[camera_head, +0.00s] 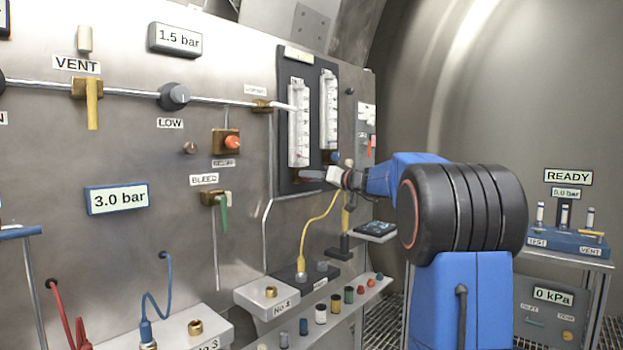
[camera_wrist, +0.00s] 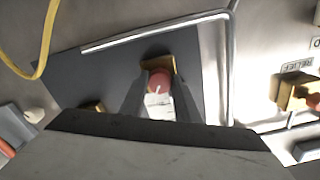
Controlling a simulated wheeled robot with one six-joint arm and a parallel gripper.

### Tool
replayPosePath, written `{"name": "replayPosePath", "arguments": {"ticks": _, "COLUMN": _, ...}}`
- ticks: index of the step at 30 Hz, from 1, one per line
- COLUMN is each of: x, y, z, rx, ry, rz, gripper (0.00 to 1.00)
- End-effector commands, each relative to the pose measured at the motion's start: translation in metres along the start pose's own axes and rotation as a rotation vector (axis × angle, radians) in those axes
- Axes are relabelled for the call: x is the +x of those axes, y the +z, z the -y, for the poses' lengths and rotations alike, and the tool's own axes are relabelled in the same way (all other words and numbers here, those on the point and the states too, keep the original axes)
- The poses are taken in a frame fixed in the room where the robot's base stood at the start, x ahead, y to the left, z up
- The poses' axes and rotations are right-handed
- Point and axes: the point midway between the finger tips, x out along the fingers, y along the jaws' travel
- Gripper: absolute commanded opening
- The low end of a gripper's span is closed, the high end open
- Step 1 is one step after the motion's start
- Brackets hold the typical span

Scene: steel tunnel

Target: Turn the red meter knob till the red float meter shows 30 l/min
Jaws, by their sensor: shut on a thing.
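The red meter knob (camera_wrist: 159,80) is between the fingertips of my gripper (camera_wrist: 157,92) in the wrist view, with a white line on its face. My gripper is shut on it. In the head view my gripper (camera_head: 322,175) reaches the foot of the dark meter panel, and the knob is mostly hidden. Two clear float meters stand upright on this panel: a left tube (camera_head: 299,123) above the gripper and a right tube (camera_head: 329,108). Their floats and scale figures are too small to read, and I cannot tell the flow shown.
A yellow hose (camera_head: 312,232) hangs just below my gripper. A small dark shelf (camera_head: 374,231) juts out at right. In the wrist view a brass fitting (camera_wrist: 297,92) labelled RELIEF lies to the right and a metal pipe (camera_wrist: 229,70) runs beside the panel.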

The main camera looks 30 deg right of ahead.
Motion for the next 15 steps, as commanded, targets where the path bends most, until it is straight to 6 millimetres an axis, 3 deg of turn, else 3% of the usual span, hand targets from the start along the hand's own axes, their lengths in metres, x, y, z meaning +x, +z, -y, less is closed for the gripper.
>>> {"name": "replayPosePath", "arguments": {"ticks": 15, "x": -0.0002, "y": 0.0003, "z": -0.0004, "rx": 0.229, "ry": 0.001, "rz": 0.000, "gripper": 0.07}}
